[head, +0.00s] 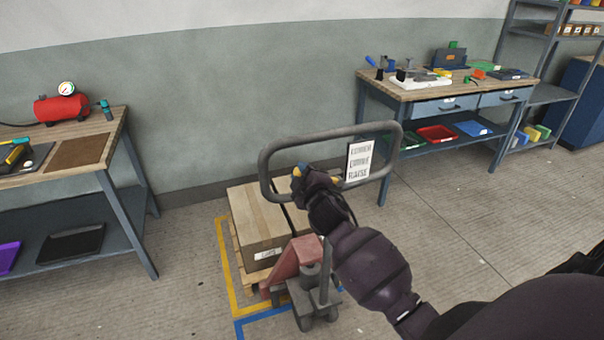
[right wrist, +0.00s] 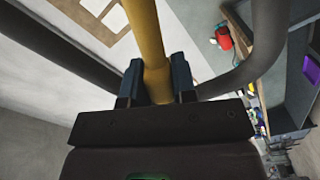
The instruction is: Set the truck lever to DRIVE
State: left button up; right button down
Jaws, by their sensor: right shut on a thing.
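The pallet truck (head: 296,258) has a reddish body and a tall dark grey handle loop (head: 320,134). A white sign (head: 359,161) on the loop's right side bears three lines, which seem to read lower, drive and raise. My right gripper (head: 301,173) is inside the loop. In the right wrist view its two dark fingers (right wrist: 157,84) are shut on the yellow lever (right wrist: 146,32), one on each side. In the head view my gripper and arm hide most of the lever, so I cannot tell its setting. My left gripper is out of view.
A cardboard box (head: 255,212) sits on a wooden pallet (head: 238,255) at the truck, inside yellow and blue floor lines. A workbench (head: 115,135) stands at left, another (head: 415,93) at back right beside a shelf rack (head: 550,95). The floor at right is clear.

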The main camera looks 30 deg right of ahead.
notch_tip(320, 180, down, 6)
jog(key=a+n+b, duration=0.1)
jog(key=n+b, duration=0.1)
jog(key=n, duration=0.3)
jog(key=shift+w+a+n, duration=0.15)
jog(key=shift+a+n, duration=0.1)
jog(key=shift+n, duration=0.15)
jog(key=c, duration=0.9)
grip_release()
jog(key=shift+r, duration=0.1)
